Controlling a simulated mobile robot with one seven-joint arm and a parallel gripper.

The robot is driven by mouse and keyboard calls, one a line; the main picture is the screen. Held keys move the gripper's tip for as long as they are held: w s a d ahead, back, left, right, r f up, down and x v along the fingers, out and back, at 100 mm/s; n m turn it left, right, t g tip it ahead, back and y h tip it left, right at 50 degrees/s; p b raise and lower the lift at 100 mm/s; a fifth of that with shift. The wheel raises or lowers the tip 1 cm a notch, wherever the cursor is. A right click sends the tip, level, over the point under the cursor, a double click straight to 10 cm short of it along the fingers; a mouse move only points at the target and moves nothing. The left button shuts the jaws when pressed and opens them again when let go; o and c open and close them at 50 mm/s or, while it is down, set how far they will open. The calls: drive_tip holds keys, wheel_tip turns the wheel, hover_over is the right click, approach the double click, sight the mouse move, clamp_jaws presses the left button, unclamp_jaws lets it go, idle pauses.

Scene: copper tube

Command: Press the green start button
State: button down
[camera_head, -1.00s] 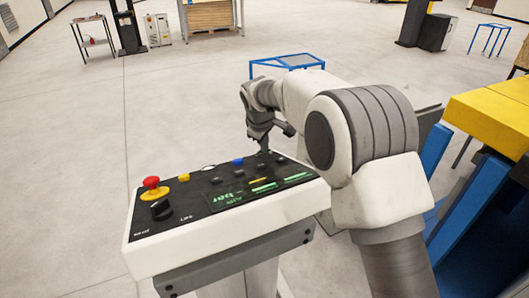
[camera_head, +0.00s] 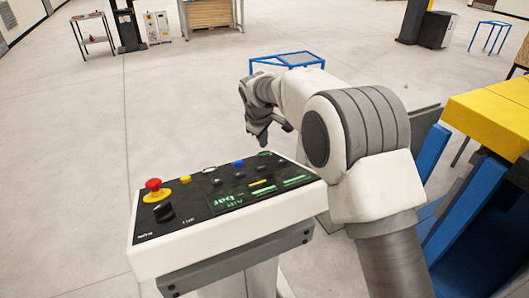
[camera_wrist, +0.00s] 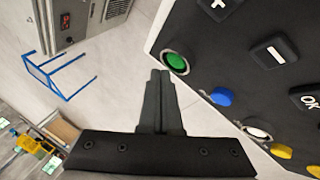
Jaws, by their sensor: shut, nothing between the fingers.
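The green button (camera_wrist: 174,62) sits in a pale ring near the corner of the black control panel (camera_wrist: 235,65) in the wrist view. In the head view the green button (camera_head: 264,154) is a small spot at the panel's far edge. My gripper (camera_wrist: 160,73) is shut and empty. In the wrist view its fingertips lie just left of and below the button, across the panel's white rim. In the head view my gripper (camera_head: 263,143) points down by the far edge, beside the button. The fingertips look apart from the button; their height above it is hard to tell.
A blue button (camera_wrist: 221,97), a white button (camera_wrist: 257,129) and a yellow button (camera_wrist: 281,150) line the same edge. A red mushroom button (camera_head: 153,184) stands at the panel's left end. A blue-framed table (camera_head: 287,60) stands behind. Open floor lies left of the panel.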

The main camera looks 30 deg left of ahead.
drive_tip(key=shift+w+a+r+p, duration=0.2)
drive_tip(key=shift+a+r+p, duration=0.05)
drive_tip(key=shift+r+p, duration=0.5)
drive_tip(key=shift+w+a+r+p, duration=0.15)
drive_tip(key=shift+a+r+p, duration=0.1)
drive_tip(key=shift+r+p, duration=0.45)
drive_tip(key=shift+w+a+r+p, duration=0.2)
drive_tip(key=shift+a+r+p, duration=0.05)
drive_tip(key=shift+r+p, duration=0.5)
drive_tip(key=d+r+m+b, duration=0.1)
drive_tip(key=d+r+m, duration=0.1)
drive_tip(key=d+r, duration=0.45)
drive_tip(key=d+r+m+b, duration=0.15)
drive_tip(key=d+r, duration=0.25)
drive_tip(key=d, duration=0.6)
drive_tip(key=s+d+r+m+b, duration=0.1)
drive_tip(key=s+d+r+m, duration=0.1)
drive_tip(key=s+d, duration=0.35)
drive_tip(key=s+d+r+m, duration=0.2)
drive_tip(key=d+m, duration=0.1)
drive_tip(key=d, duration=0.6)
drive_tip(key=s+d+f+m+b, duration=0.1)
drive_tip(key=s+d+f+m, duration=0.2)
drive_tip(key=s+d, duration=0.5)
drive_tip(key=s+d+f+m+t+h+b, duration=0.1)
drive_tip(key=s+d, duration=0.6)
drive_tip(key=s, duration=0.8)
drive_tip(key=shift+s+d+f+m+b, duration=0.15)
drive_tip(key=shift+d+f+m+b, duration=0.45)
drive_tip(key=shift+f+m, duration=1)
